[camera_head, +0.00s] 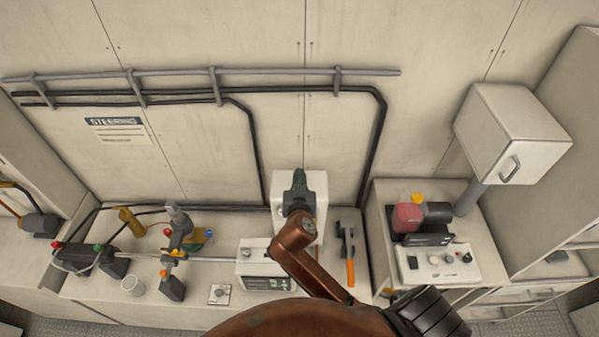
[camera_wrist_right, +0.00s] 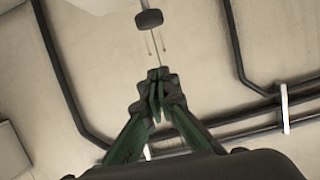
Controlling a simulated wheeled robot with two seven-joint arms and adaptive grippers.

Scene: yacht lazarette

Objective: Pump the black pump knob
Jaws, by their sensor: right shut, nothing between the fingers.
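A black knob (camera_wrist_right: 148,19) shows near the top of the right wrist view, beyond the tips of my right gripper (camera_wrist_right: 157,76). A visible gap lies between them in the picture. A thin line runs below the knob; I cannot tell if it is a rod or the wall seam. In the head view my right gripper (camera_head: 298,180) is over a white box-like unit (camera_head: 317,184), and I cannot make out the knob there. The right fingers are shut and empty. My left gripper is not in view.
An orange-handled tool (camera_head: 350,270) lies right of my arm. A control panel (camera_head: 440,262) stands further right. Dark pipes (camera_head: 378,130) run along the wall.

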